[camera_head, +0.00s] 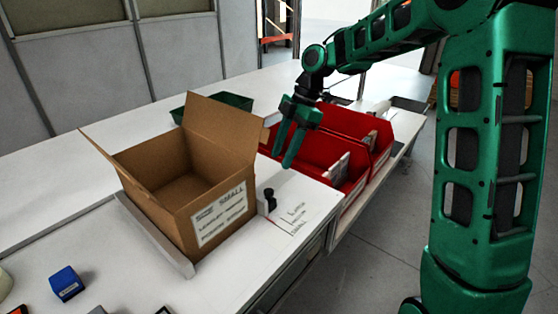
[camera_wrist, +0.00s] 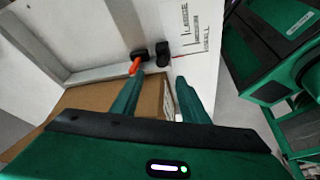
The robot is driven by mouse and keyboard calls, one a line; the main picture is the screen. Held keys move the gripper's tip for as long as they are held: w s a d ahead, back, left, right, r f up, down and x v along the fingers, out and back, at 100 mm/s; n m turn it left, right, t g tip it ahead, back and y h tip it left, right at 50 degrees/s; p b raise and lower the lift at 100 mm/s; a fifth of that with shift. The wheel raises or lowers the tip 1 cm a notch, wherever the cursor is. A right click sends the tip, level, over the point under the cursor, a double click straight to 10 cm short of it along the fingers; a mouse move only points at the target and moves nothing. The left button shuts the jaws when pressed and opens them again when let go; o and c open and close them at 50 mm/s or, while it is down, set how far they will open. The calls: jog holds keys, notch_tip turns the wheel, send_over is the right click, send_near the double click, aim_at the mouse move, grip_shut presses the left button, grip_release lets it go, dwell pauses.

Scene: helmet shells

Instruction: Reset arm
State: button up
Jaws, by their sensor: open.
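My gripper (camera_head: 291,135) is green, open and empty. In the head view it hangs in the air above the table, between the cardboard box and the red bins, with its fingers pointing down. In the wrist view, my gripper (camera_wrist: 158,100) shows two separate fingers with nothing held between them. Below the fingers is the open cardboard box (camera_wrist: 100,97), partly hidden by my gripper. A small black latch (camera_wrist: 163,52) and an orange-tipped piece (camera_wrist: 137,66) are on the white surface beyond the fingertips.
The cardboard box (camera_head: 222,212) stands open with raised flaps and a "SMALL" label. Red bins (camera_head: 335,160) are to its right, and a green tray (camera_head: 236,101) is behind it. A small black knob (camera_head: 269,197) stands by the box. A blue cube (camera_head: 66,283) lies front left.

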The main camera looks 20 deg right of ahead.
jog(key=s+d+r+m+t+h, duration=0.1)
jog(key=s+d+r+m+h, duration=0.15)
jog(key=s+d+m, duration=1.1)
jog(key=s+d+f+m, duration=0.1)
jog(key=s+d+m, duration=0.2)
jog(key=s, duration=0.3)
jog(key=s+d+f+m+h, duration=0.1)
jog(key=s+d+m, duration=0.2)
jog(key=s+m, duration=0.3)
jog(key=s+d+f+m, duration=0.2)
jog(key=s+d+m, duration=0.1)
jog(key=s, duration=0.5)
jog(key=shift+s+m+h, duration=0.25)
jog(key=shift+m+h, duration=0.1)
jog(key=shift+m, duration=0.3)
jog(key=shift+s+f, duration=0.1)
jog(key=shift+s, duration=0.15)
jog(key=shift+c, duration=1.2)
